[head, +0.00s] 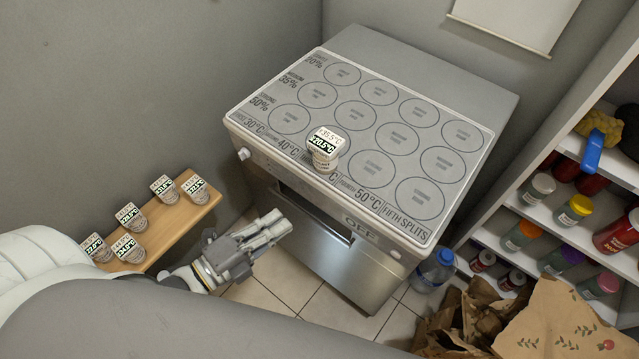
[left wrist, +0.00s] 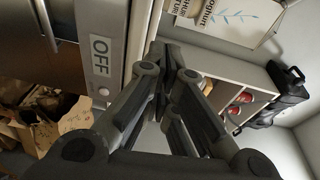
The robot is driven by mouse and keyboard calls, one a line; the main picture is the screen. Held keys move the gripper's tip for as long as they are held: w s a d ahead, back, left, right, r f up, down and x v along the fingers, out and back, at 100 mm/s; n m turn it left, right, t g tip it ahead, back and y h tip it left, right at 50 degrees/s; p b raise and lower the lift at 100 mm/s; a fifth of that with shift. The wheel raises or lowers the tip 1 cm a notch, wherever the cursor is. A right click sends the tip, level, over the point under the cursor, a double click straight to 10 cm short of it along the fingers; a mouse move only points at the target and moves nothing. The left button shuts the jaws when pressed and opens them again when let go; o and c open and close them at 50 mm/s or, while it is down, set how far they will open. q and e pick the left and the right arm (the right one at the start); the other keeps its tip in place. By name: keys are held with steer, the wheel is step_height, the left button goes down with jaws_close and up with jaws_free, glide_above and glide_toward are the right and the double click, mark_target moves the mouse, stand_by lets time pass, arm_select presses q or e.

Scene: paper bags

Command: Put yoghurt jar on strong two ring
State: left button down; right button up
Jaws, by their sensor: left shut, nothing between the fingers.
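A yoghurt jar (head: 325,150) with temperature labels stands upright on the cooker's grey top plate (head: 240,112). It is in the front row, marked strong, where the second ring from the left lies; it hides most of that ring. My left gripper (head: 284,224) is shut and empty, in front of the cooker's door, below and left of the jar and apart from it. Its dark fingers (left wrist: 165,60) fill the middle of the left wrist view, beside the panel marked OFF (left wrist: 101,55). My right gripper is not in view.
Several more yoghurt jars (head: 163,189) stand on a low wooden bench (head: 170,229) at left. A shelf unit with colourful jars (head: 574,210) stands at right. A blue water bottle (head: 433,271) and paper bags (head: 560,325) are on the floor right of the cooker.

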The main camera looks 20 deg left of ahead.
mark_target(314, 158)
arm_select(q)
steer(key=w+d+r+p, duration=0.1)
steer(key=w+d, duration=0.1)
steer(key=w, duration=0.4)
steer(key=w+d+r+m+p, duration=0.1)
steer(key=w+d, duration=0.2)
steer(key=w, duration=0.3)
steer(key=shift+d+r+h+p, duration=0.15)
steer(key=shift+d+h+p, duration=0.05)
steer(key=shift+h+p, duration=0.2)
steer(key=w+b, duration=0.1)
steer(key=w, duration=0.2)
steer(key=w+a+b, duration=0.1)
steer(key=w, duration=0.2)
steer(key=shift+w+a, duration=0.1)
steer(key=shift+a, duration=0.1)
steer(key=shift+w+a, duration=0.1)
steer(key=shift+w, duration=0.4)
steer(key=shift+s, duration=0.1)
